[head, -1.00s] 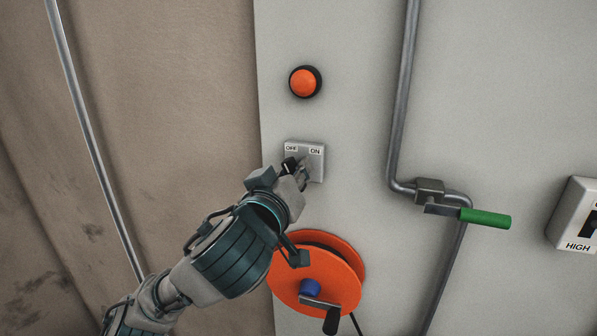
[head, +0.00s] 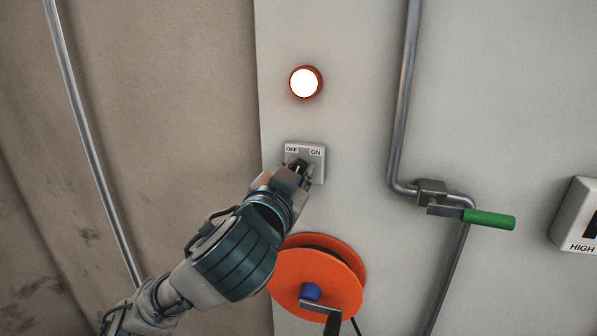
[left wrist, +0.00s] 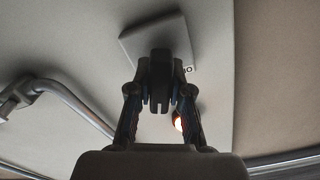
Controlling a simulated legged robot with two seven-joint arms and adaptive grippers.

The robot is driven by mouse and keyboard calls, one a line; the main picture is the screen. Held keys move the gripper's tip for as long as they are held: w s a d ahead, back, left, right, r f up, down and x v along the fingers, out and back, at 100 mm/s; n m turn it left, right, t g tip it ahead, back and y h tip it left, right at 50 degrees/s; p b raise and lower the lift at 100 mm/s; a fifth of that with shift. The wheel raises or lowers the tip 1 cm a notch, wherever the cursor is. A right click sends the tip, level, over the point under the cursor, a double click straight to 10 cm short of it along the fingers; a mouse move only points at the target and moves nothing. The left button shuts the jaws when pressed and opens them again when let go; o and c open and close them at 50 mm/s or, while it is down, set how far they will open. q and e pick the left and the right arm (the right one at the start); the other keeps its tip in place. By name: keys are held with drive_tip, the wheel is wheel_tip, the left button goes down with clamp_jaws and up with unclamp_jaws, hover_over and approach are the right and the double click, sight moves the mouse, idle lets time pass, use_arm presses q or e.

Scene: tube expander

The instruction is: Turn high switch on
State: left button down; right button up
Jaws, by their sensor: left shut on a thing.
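The switch marked HIGH (head: 570,222) is a white box at the right edge of the head view, cut off by the frame. Part of its dark lever shows; its setting cannot be told. My left gripper (head: 303,172) is far to its left, at a grey OFF/ON switch box (head: 317,163) on the panel. It is shut on the dark knob of that switch, mostly hidden by the fingers. In the left wrist view the gripper (left wrist: 159,85) is in front of the switch box (left wrist: 150,42). My right gripper is not in view.
A round lamp (head: 304,83) above the OFF/ON switch glows white. An orange reel (head: 335,270) with a crank is below. A grey pipe (head: 400,110) with a green-handled valve (head: 488,218) runs between the two switches.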

use_arm(q)
drive_tip(key=shift+s+r+m, duration=0.2)
drive_tip(key=shift+r+m, duration=0.1)
drive_tip(key=shift+m, duration=0.4)
drive_tip(key=shift+d+f, duration=0.1)
drive_tip(key=c, duration=1.3)
unclamp_jaws()
drive_tip(key=shift+o, duration=1.1)
drive_tip(key=shift+s, duration=0.45)
drive_tip(key=shift+w+f, duration=0.1)
drive_tip(key=v, duration=1.2)
